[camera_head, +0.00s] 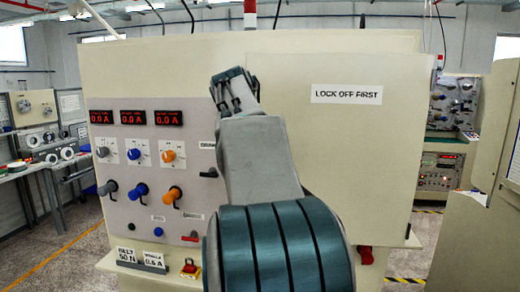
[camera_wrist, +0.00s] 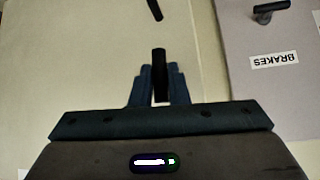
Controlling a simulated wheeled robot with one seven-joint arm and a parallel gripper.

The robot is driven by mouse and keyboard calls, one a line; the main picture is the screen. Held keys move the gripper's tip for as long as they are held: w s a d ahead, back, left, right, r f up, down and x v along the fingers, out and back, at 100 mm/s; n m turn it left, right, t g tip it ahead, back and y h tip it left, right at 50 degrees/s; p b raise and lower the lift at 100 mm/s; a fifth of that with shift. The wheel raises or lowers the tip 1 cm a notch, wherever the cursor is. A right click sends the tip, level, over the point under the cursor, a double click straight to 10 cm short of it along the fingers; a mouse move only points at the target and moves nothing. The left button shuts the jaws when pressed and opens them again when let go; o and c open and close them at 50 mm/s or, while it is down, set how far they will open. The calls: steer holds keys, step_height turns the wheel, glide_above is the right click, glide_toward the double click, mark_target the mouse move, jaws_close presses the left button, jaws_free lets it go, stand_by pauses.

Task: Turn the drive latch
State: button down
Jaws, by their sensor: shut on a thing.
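My gripper (camera_wrist: 160,82) is shut on a black bar-shaped handle (camera_wrist: 159,56), which stands between the two fingers in the wrist view. The handle appears to be the drive latch, but no label shows beside it. In the head view my gripper (camera_head: 234,88) is in front of the upper part of the cream cabinet (camera_head: 210,62), near the left edge of the large door panel (camera_head: 345,160). The fingertips are small there, and my arm hides whatever lies behind and below them.
A grey control panel (camera_head: 115,220) with knobs and red displays lies to the left. A BRAKES label (camera_wrist: 274,60) and a dark lever (camera_wrist: 270,10) show in the wrist view. Another black bar (camera_wrist: 155,10) is at its top edge. The door carries a LOCK OFF FIRST sign (camera_head: 346,94).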

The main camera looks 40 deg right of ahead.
steer(key=shift+f, duration=0.25)
stand_by(0.3)
steer(key=c, duration=1.4)
jaws_free()
steer(key=shift+w, duration=0.15)
steer(key=shift+r, duration=0.15)
steer(key=b+v, duration=0.1)
steer(key=v, duration=1.2)
steer(key=shift+a+r+b, duration=0.25)
steer(key=shift+a+b, duration=0.05)
steer(key=shift+b, duration=0.05)
